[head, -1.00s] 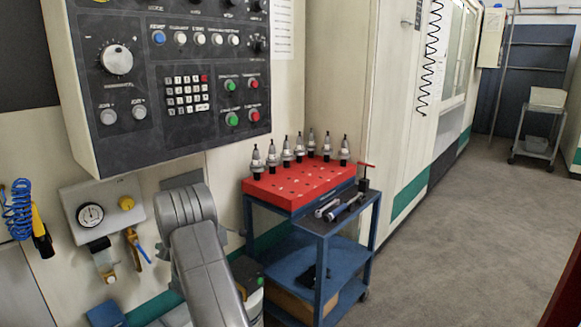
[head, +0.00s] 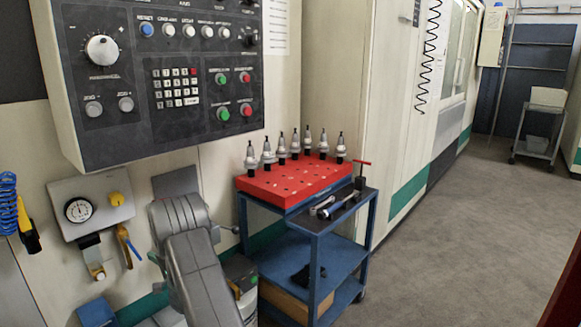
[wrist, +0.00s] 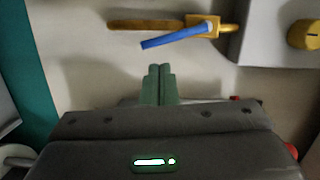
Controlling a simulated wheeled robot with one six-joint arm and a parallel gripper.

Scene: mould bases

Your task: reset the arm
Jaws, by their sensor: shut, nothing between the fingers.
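My gripper (wrist: 158,84) shows in the wrist view with its two greenish fingers together and nothing between them. It is in front of a pale wall panel. A blue valve handle (wrist: 175,37) on a brass fitting lies beyond the fingertips, apart from them in the picture. In the head view my grey arm stands in front of the wall panel, left of the trolley; the gripper itself is not visible there.
A control panel (head: 205,120) overhangs my arm. A blue trolley (head: 330,222) with a red tray (head: 290,187) of several tool holders (head: 294,143) stands close to its right. The grey floor (head: 450,240) at right is clear.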

